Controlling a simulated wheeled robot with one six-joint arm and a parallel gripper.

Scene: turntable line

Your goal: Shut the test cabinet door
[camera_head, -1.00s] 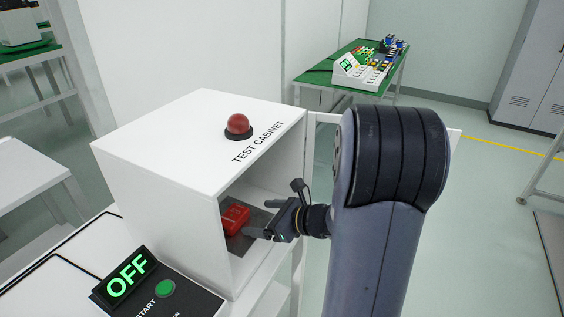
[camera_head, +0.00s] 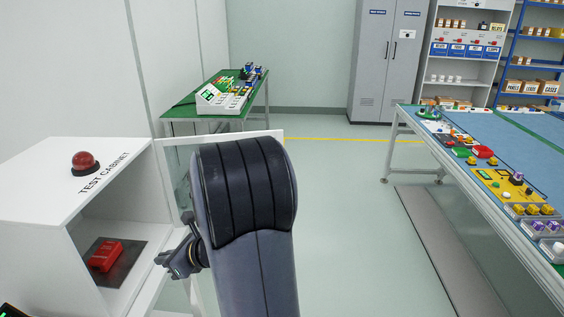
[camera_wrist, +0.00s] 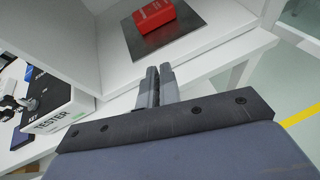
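The white test cabinet (camera_head: 70,205) stands at the left in the head view, its front open. Its door (camera_head: 268,134) stands wide open, a white-framed panel reaching right from the cabinet's far front edge. My arm hides much of the door. A red block (camera_head: 105,256) lies on a dark plate (camera_head: 128,262) inside, and it also shows in the wrist view (camera_wrist: 153,16). My gripper (camera_head: 163,262) is just outside the opening, on the near side of the door. In the wrist view its fingers (camera_wrist: 158,84) are together, with nothing between them.
A red dome lamp (camera_head: 86,163) sits on the cabinet. A green table (camera_head: 172,113) with a console stands behind the door. A blue-topped workbench (camera_head: 432,133) with parts is at the right. The floor between cabinet and bench is clear. A tester box (camera_wrist: 65,110) shows in the wrist view.

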